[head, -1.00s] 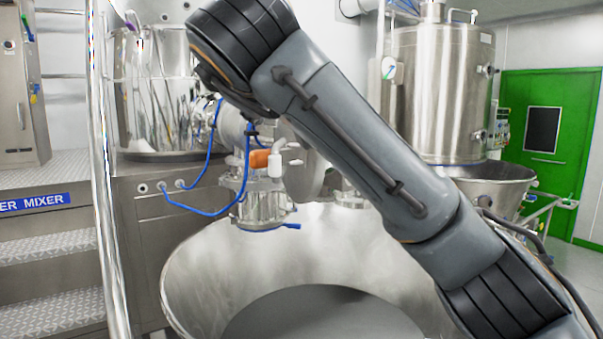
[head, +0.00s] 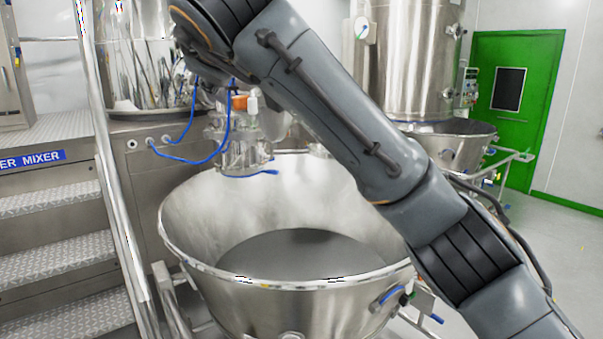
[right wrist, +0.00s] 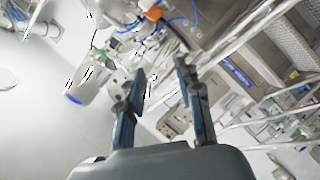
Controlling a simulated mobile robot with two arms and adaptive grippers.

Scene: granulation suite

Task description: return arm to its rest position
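My right arm (head: 340,110) reaches across the head view from the lower right to the upper left, above a large steel bowl (head: 290,283). Its gripper lies beyond the top left of the head view. In the right wrist view my right gripper (right wrist: 160,75) has its two dark fingers apart, with nothing between them. It points toward steel machinery and pipes seen at a tilt. My left arm and left gripper do not show in either view.
A valve assembly with blue hoses (head: 240,150) hangs behind the bowl. Metal steps (head: 65,250) and a handrail (head: 110,180) stand at the left. A green door (head: 515,100) is at the back right. Floor is clear at the right.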

